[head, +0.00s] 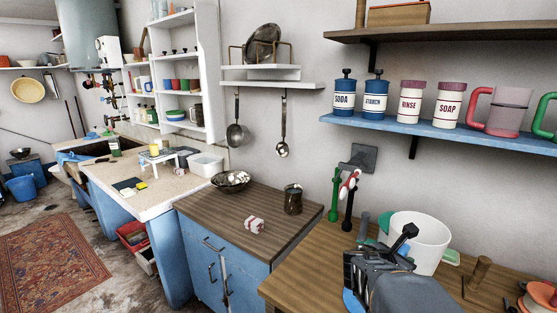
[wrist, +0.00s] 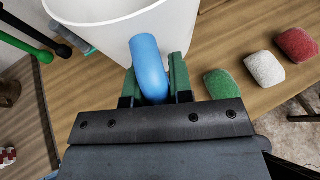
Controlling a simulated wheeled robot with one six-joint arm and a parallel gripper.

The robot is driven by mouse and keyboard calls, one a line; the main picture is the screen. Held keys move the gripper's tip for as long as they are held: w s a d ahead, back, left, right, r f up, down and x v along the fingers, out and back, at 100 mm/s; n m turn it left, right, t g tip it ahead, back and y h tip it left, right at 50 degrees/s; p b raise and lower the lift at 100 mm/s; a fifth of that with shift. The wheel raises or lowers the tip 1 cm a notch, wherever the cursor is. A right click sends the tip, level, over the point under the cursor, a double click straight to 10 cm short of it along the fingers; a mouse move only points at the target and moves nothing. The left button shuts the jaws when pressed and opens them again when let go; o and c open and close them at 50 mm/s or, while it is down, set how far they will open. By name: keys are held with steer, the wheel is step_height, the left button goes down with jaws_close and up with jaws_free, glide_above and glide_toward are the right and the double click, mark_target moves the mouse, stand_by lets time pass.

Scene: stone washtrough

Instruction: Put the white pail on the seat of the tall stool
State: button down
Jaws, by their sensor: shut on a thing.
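The white pail (head: 425,232) is upright at the wooden worktop on the right, with its open top up. Its white wall also fills the upper left of the wrist view (wrist: 100,18). My gripper (wrist: 154,85) is at the pail's near side, shut on a rounded blue piece that looks like the pail's handle. In the head view my gripper (head: 400,248) partly covers the pail's front. I cannot tell whether the pail's base touches the worktop. I cannot make out the tall stool in either view.
Green, white and red small bags (wrist: 265,68) lie right of my gripper. A wooden peg (head: 478,272) stands right of the pail. Green and black-handled tools (head: 340,195) are behind it. A blue shelf (head: 450,132) with canisters overhangs the worktop. The rug floor (head: 50,255) is open at left.

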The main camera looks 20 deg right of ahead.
steer(key=w+a+f+n+t+y+p, duration=0.1)
steer(key=w+a+f+n+t+y, duration=0.1)
steer(key=w+a+n+t, duration=0.35)
steer(key=w+a+f+n+t+y+p, duration=0.1)
steer(key=w+a+f+n+t+y, duration=0.15)
steer(key=w+a, duration=0.65)
steer(key=w+a+f+n+t+y, duration=0.1)
steer(key=a+n+y, duration=0.1)
steer(key=a, duration=0.5)
steer(key=w+a+f+n+t+y+p, duration=0.1)
steer(key=w+a+f+n+y, duration=0.1)
steer(key=a, duration=0.5)
steer(key=shift+w+a+f+y, duration=0.15)
steer(key=shift+y, duration=0.2)
